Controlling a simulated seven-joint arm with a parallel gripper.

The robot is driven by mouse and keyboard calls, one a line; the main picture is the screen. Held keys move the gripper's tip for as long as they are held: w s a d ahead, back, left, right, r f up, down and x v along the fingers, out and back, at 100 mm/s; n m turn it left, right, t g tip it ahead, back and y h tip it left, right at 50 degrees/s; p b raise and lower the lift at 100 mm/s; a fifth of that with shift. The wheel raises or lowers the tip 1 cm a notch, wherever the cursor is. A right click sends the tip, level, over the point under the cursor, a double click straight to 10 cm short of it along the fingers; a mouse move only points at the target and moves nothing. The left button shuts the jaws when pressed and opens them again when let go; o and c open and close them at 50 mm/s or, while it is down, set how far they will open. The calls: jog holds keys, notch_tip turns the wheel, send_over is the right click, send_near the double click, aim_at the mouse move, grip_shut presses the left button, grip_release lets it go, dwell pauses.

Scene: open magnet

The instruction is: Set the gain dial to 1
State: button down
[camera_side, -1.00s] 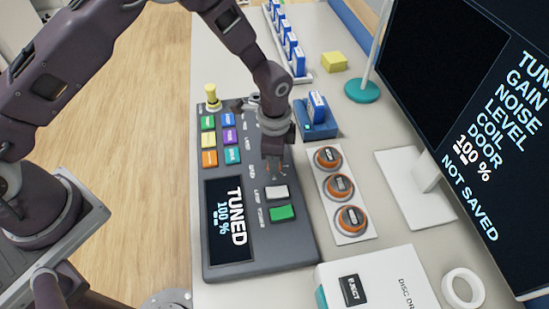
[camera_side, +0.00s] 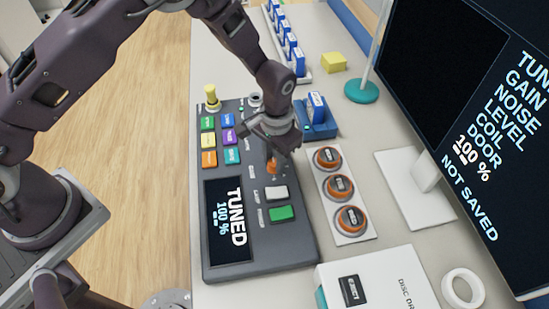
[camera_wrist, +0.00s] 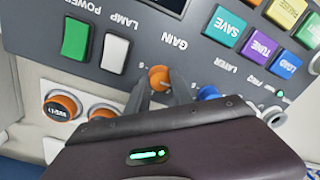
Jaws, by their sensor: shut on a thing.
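The gain dial is a small orange knob (camera_side: 272,165) on the dark grey console (camera_side: 225,273), above the white button. In the wrist view the orange knob (camera_wrist: 159,78) sits below the label GAIN, between my two fingers. My gripper (camera_side: 272,172) reaches down to the console from above and is shut on the orange knob. The dial's pointer and the number it stands at are too small or hidden to read. The console screen (camera_side: 229,220) reads TUNED 100 %.
A blue knob (camera_wrist: 208,93) is close beside my fingers. A white plate with orange-rimmed round pieces (camera_side: 339,187) lies to the right. The large monitor (camera_side: 490,130) stands further right.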

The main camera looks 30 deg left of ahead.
jog(key=shift+r+n, duration=0.1)
jog(key=shift+n, duration=0.9)
jog(key=c, duration=1.1)
grip_release()
notch_tip(320, 180, up, 7)
jog(key=shift+d, duration=0.1)
